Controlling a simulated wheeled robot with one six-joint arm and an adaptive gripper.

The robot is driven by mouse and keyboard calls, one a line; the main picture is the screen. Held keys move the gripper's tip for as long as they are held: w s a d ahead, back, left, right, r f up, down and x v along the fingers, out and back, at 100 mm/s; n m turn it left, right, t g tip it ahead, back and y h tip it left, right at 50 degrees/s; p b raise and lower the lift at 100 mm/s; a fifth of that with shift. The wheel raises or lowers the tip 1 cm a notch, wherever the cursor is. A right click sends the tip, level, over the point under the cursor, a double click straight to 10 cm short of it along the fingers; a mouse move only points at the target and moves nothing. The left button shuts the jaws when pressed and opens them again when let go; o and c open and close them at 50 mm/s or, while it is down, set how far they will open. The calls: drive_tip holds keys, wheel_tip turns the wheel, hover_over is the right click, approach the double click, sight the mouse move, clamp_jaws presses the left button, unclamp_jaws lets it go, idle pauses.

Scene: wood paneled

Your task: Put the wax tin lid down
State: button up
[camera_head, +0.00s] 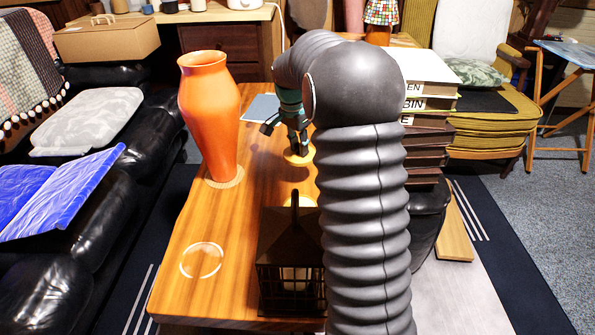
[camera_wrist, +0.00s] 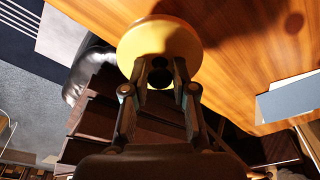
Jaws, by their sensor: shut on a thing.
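The wax tin lid is a round yellow disc (camera_wrist: 158,38) in the wrist view, at the fingertips of my gripper (camera_wrist: 159,74). In the head view, the lid (camera_head: 293,157) shows as a small gold disc below my gripper (camera_head: 288,138), over the wooden table (camera_head: 215,222). My arm hides part of the table to the right.
An orange vase (camera_head: 209,115) stands left of my gripper. A dark lantern (camera_head: 285,262) stands on the near part of the table. A grey flat item (camera_head: 260,107) lies behind my gripper. Books (camera_head: 425,75) are stacked at right. Bare wood shows between vase and lantern.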

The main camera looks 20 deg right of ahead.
sight(297, 147)
drive_tip(key=shift+s+d+f+b, duration=0.1)
drive_tip(key=shift+f+b, duration=0.25)
drive_tip(key=shift+f, duration=3.55)
drive_tip(key=shift+f, duration=0.2)
drive_tip(key=o, duration=0.9)
drive_tip(key=shift+r, duration=0.15)
drive_tip(key=r, duration=0.4)
drive_tip(key=a+r, duration=0.1)
drive_tip(key=r, duration=0.3)
drive_tip(key=r+p, duration=0.1)
drive_tip(key=r, duration=0.3)
drive_tip(key=shift+s+a, duration=0.35)
drive_tip(key=shift+s, duration=0.1)
